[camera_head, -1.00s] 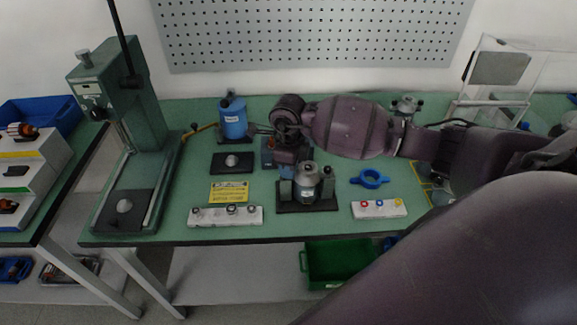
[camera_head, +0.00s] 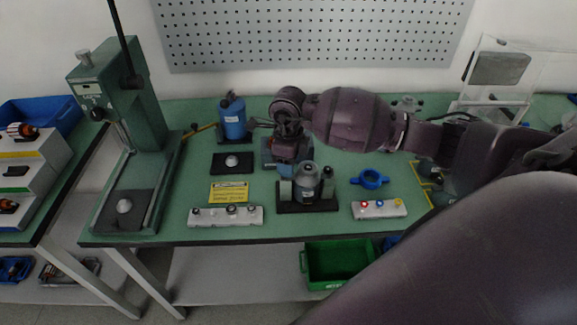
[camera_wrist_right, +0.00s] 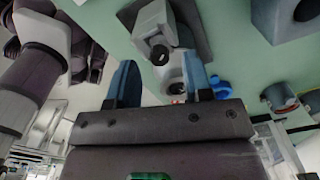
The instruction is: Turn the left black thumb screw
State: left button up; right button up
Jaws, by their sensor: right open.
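The fixture (camera_head: 307,206) is a dark base with grey blocks around a silver cylinder (camera_head: 307,183). Its right black thumb screw (camera_head: 328,171) shows in the head view. The left one appears hidden behind my right gripper (camera_head: 292,153), which hangs just behind the fixture's left side. In the right wrist view, a black thumb screw (camera_wrist_right: 160,54) on a grey block shows beyond my two blue-grey fingers (camera_wrist_right: 160,66). The fingers are open, with a wide gap and nothing held. I cannot tell the exact distance to the screw. My left gripper is not in view.
A blue ring (camera_head: 370,180) and a button box (camera_head: 379,209) stand right of the fixture. A yellow label (camera_head: 229,192) and a white strip with knobs (camera_head: 225,216) lie left. A blue cylinder (camera_head: 232,122) stands behind left; a green press (camera_head: 133,105) is farther left.

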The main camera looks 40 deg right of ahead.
notch_tip(320, 180, up, 9)
dwell(0.3)
dwell(0.5)
